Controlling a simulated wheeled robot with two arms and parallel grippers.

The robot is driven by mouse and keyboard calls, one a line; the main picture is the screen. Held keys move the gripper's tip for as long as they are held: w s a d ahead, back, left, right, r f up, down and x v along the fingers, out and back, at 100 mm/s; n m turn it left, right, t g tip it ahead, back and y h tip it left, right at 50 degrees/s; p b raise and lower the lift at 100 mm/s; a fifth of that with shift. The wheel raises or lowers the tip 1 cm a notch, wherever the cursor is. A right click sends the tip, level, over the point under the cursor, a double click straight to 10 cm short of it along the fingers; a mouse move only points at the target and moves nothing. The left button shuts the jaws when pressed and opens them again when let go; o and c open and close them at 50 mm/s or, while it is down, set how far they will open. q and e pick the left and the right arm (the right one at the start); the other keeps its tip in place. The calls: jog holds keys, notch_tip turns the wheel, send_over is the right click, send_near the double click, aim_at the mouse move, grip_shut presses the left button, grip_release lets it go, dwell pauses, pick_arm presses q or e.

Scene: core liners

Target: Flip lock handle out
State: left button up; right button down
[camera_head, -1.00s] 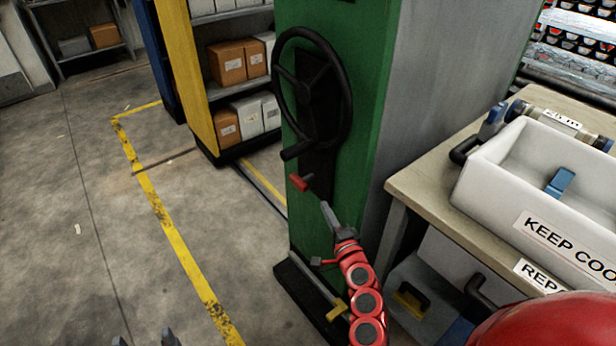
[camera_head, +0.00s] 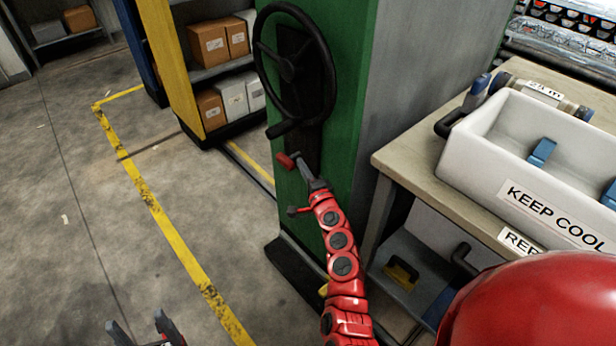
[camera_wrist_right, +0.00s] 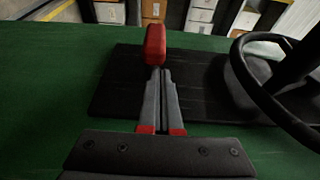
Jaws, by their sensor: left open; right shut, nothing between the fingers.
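The lock handle, a small red grip (camera_head: 286,161), sits on the black plate of the green cabinet below the handwheel. In the right wrist view the red grip (camera_wrist_right: 155,46) stands just beyond my right gripper's fingertips. My right gripper (camera_head: 299,160) is shut and empty, its tips at or very near the handle; I cannot tell if they touch. It also shows in the right wrist view (camera_wrist_right: 159,72). My left gripper (camera_head: 137,325) is open and empty at the bottom left, over the floor.
A black handwheel (camera_head: 292,62) with a crank knob is just above the handle. To the right a workbench (camera_head: 408,158) carries a white bin (camera_head: 472,150). A shelf with boxes (camera_head: 208,45) stands behind. The floor at left is clear.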

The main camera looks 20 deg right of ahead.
aim_at(284, 163)
jog(key=shift+w, duration=0.6)
jog(key=a, duration=0.1)
jog(key=s+a, duration=0.1)
jog(key=a, duration=0.1)
jog(key=a+p, duration=0.1)
jog(key=shift+s+a, duration=0.2)
jog(key=shift+s, duration=0.15)
jog(key=shift+f, duration=0.1)
jog(key=shift+s, duration=0.1)
